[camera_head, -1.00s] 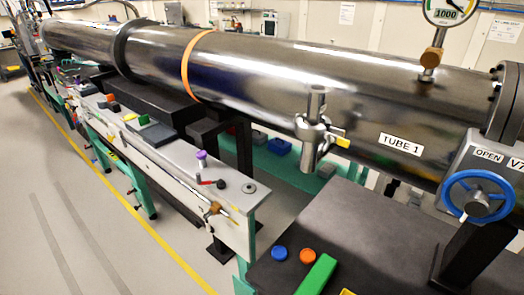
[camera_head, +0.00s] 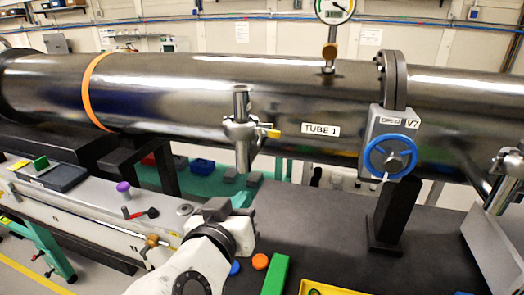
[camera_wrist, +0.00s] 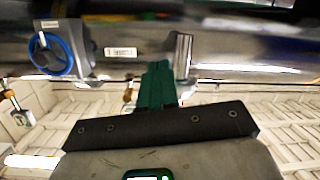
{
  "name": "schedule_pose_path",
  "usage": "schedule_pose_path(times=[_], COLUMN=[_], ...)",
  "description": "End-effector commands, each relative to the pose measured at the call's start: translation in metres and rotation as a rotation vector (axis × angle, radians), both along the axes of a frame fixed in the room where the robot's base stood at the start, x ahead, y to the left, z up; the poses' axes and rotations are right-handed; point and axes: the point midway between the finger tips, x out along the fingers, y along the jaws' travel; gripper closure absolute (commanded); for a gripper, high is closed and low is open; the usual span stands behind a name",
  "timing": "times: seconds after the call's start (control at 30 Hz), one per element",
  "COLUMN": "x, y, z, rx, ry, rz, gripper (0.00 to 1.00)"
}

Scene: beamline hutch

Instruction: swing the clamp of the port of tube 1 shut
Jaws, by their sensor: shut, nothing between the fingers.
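The port (camera_head: 241,103) of tube 1 (camera_head: 190,85) is a short metal stub on the tube's near side, left of the TUBE 1 label (camera_head: 321,129). A metal clamp (camera_head: 240,135) sits around it with a yellow-tipped part (camera_head: 270,131) sticking out to the right. I cannot tell how far the clamp is swung. My gripper (camera_head: 243,209) is below the port in the head view, apart from it. In the wrist view, which is upside down, my green fingers (camera_wrist: 157,85) are together and empty, beside the metal stub (camera_wrist: 183,55) that shows to their right.
A valve with a blue handwheel (camera_head: 391,157) stands right of the port on a black post (camera_head: 388,210). A dark bench (camera_head: 330,230) holds orange and blue caps, a green block (camera_head: 276,275) and a yellow tray (camera_head: 325,289). A grey rail bench (camera_head: 90,225) is at left.

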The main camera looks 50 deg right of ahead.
Motion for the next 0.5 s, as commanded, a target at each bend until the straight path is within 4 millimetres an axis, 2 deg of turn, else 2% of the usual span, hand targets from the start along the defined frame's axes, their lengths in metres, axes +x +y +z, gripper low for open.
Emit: schedule_pose_path(times=[0.03, 0.1, 0.2, 0.37, 0.5], x=[-0.001, -0.006, -0.013, -0.018, -0.015], y=[0.01, 0.02, 0.031, 0.034, 0.02], z=[0.018, 0.041, 0.062, 0.076, 0.077], rx=[-0.028, -0.064, -0.098, -0.121, -0.123], ry=[-0.07, -0.151, -0.227, -0.27, -0.266], rz=[-0.033, -0.081, -0.129, -0.159, -0.163], gripper=[1.0, 1.0, 1.0, 1.0, 1.0])
